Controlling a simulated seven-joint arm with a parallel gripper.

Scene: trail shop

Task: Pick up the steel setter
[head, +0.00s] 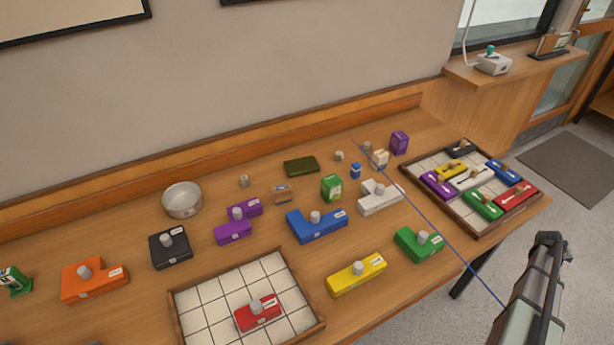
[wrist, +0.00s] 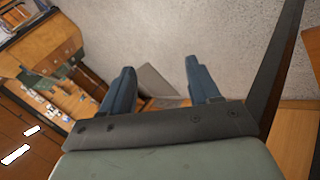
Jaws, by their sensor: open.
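I cannot tell for sure which thing is the steel setter. Three small grey metal-looking pieces stand along the back of the table in the head view: one right of the round pan (head: 244,181), one right of the dark green slab (head: 339,155), and one near the purple box (head: 366,147). They are too small to tell apart. My gripper (wrist: 160,88) is open and empty in the wrist view, its two blue-grey fingers well apart. My arm shows at the lower right of the head view, off the table's right side, away from these pieces.
Coloured blocks with grey knobs, such as the blue block (head: 305,228) and yellow block (head: 342,283), fill the table's middle. A gridded tray (head: 205,293) is in front; another tray (head: 473,222) of blocks is at right. A metal pan (head: 182,200) stands at back left.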

